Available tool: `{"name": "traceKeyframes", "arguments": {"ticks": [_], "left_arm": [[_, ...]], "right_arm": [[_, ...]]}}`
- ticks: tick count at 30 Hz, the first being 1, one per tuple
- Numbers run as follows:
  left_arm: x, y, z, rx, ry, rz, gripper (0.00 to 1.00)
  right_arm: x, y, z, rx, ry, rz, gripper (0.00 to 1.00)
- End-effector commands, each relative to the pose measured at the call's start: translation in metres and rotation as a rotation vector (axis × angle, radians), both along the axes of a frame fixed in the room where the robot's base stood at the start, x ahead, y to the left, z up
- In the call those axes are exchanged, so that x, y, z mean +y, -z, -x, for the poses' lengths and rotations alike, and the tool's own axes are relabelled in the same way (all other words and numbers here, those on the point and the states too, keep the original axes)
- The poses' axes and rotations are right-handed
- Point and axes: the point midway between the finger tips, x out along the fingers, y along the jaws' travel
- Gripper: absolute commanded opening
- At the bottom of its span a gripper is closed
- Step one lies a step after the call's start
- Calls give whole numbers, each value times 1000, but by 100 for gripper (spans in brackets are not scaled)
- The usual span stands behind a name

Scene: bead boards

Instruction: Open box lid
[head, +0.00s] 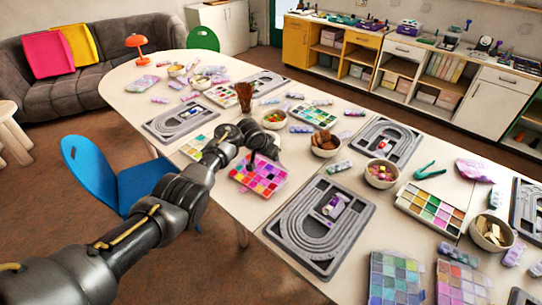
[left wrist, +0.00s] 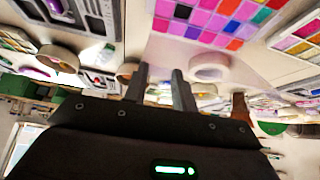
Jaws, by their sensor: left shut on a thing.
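The bead box (head: 259,176), with pink, red and purple compartments, lies on the white table in the middle of the head view. In the left wrist view its coloured grid (left wrist: 215,20) is at the top, and a pale see-through lid (left wrist: 172,52) spreads below the grid. My left gripper (head: 249,157) is at the box's far-left edge. In the left wrist view its two fingers (left wrist: 161,73) reach the lid's edge and are shut on it with a narrow gap between them. The exact contact is hard to see. My right gripper is not in view.
Grey bead boards (head: 320,225) lie in front and around. A blue chair (head: 110,175) is at the table's left edge, near my left arm.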

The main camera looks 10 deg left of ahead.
Motion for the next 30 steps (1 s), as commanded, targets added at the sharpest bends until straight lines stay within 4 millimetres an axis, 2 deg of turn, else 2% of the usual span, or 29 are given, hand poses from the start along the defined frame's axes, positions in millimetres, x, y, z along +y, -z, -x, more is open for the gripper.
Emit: {"name": "traceKeyframes", "arguments": {"ticks": [22,23,27,30], "left_arm": [[1,-2,-1,-5,-2,1,0],[1,-2,-1,-5,-2,1,30],[1,-1,-1,-4,-1,2,49],[1,-1,0,-3,-1,1,49]], "right_arm": [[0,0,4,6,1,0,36],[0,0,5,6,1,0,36],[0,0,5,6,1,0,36],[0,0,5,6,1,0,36]]}}
